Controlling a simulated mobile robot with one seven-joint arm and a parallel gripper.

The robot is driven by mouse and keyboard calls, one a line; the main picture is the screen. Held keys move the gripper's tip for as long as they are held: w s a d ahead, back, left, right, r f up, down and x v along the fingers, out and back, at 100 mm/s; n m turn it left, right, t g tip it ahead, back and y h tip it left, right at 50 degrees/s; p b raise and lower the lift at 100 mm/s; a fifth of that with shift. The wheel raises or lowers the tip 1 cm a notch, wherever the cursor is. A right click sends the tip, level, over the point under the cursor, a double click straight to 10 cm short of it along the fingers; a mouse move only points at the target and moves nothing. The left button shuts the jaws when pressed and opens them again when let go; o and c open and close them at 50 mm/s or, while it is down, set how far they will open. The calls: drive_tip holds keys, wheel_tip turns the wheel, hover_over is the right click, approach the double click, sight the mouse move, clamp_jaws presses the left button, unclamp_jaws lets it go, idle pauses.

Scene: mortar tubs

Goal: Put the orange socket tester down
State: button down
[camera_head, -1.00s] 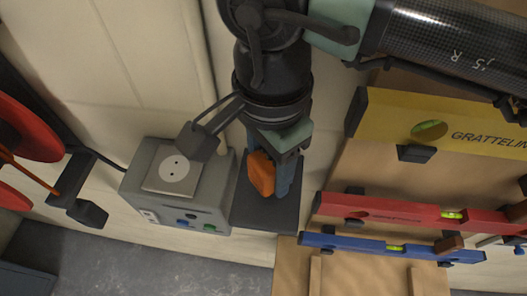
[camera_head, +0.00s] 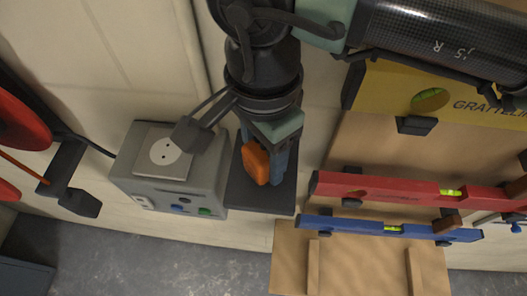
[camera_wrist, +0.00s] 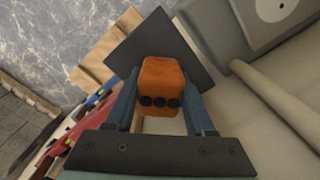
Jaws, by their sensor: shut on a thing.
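The orange socket tester (camera_head: 256,162) is a small block held between the blue fingers of my gripper (camera_head: 264,165). In the wrist view the socket tester (camera_wrist: 161,88) sits between both fingers of my gripper (camera_wrist: 162,95), with several dark round spots on the side facing the camera. A dark flat plate (camera_head: 262,197) lies below it, and the plate (camera_wrist: 185,45) also shows behind the tester in the wrist view. I cannot tell whether the tester touches the plate.
A grey box with a socket (camera_head: 165,155) stands just left of my gripper. A yellow level (camera_head: 440,95), a red level (camera_head: 400,190) and a blue level (camera_head: 370,228) hang on a wooden board at right. A red reel (camera_head: 20,115) is at far left.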

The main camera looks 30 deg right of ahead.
sight(263, 148)
drive_tip(key=shift+c, duration=1.3)
unclamp_jaws()
drive_tip(key=shift+r, duration=0.15)
drive_tip(key=shift+r+p, duration=0.25)
drive_tip(key=shift+p, duration=0.25)
wheel_tip(263, 148, up, 12)
drive_tip(key=shift+r, duration=0.25)
drive_tip(key=shift+f, duration=0.1)
